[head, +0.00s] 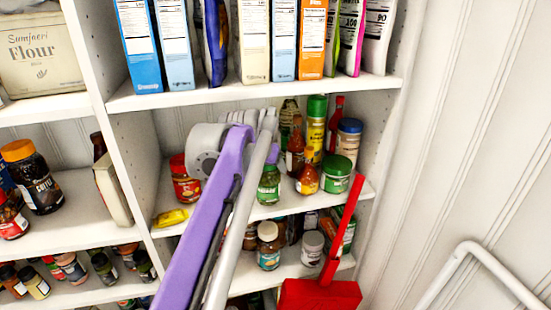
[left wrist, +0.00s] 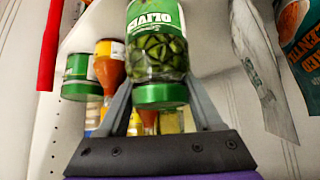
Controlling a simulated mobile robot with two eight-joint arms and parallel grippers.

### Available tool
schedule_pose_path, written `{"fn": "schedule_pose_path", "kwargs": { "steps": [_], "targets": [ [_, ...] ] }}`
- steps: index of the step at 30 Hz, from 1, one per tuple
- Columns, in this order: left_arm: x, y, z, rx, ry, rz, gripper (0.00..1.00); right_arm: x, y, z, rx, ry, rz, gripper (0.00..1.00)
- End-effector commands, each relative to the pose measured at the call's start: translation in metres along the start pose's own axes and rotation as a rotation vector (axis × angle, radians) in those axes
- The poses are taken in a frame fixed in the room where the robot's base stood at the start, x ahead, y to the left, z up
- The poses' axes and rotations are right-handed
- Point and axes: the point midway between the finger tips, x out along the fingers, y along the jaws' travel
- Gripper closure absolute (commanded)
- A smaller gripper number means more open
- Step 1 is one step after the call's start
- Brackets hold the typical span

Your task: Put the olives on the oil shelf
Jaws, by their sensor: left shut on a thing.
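The olives jar (head: 269,187) is a glass jar of green olives with a green lid and a green label. It is upright at the front of the middle shelf (head: 222,208), which also bears bottles of sauce and oil. My left gripper (head: 270,160) reaches in from above and is shut on the jar near its lid. In the left wrist view, which is upside down, the jar (left wrist: 158,45) sits between the two fingers (left wrist: 160,88). I cannot tell whether its base touches the shelf. My right gripper is not in view.
A tall yellow bottle (head: 316,125), an orange sauce bottle (head: 307,175) and a green-lidded jar (head: 336,174) stand right of the olives. A red-lidded jar (head: 184,182) stands left. A yellow bottle (head: 171,217) lies at the front left. Boxes (head: 255,40) fill the shelf above.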

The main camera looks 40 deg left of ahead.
Motion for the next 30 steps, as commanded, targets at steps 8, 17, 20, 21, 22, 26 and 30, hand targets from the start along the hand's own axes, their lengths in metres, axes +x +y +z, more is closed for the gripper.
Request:
{"fn": "schedule_pose_path", "kwargs": {
  "steps": [8,17,20,21,22,26,30],
  "targets": [
    [0.026,0.001,-0.032,-0.001,0.002,0.001,1.00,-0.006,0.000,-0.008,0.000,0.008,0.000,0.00],
    [0.032,0.000,-0.027,0.000,0.001,0.000,1.00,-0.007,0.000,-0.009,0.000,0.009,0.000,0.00],
    [0.033,0.000,-0.027,0.000,0.001,0.000,1.00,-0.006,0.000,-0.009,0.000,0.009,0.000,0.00],
    [0.034,0.000,-0.026,0.000,0.000,0.000,1.00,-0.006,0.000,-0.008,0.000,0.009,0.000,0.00],
    [0.034,0.000,-0.025,0.000,0.000,0.000,1.00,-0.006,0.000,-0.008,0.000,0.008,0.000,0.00],
    [0.034,0.000,-0.026,0.000,0.000,0.000,0.12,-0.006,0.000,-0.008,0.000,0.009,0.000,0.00],
    [0.034,0.000,-0.026,0.000,0.000,0.000,0.04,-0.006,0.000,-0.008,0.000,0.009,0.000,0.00]
  ]
}}
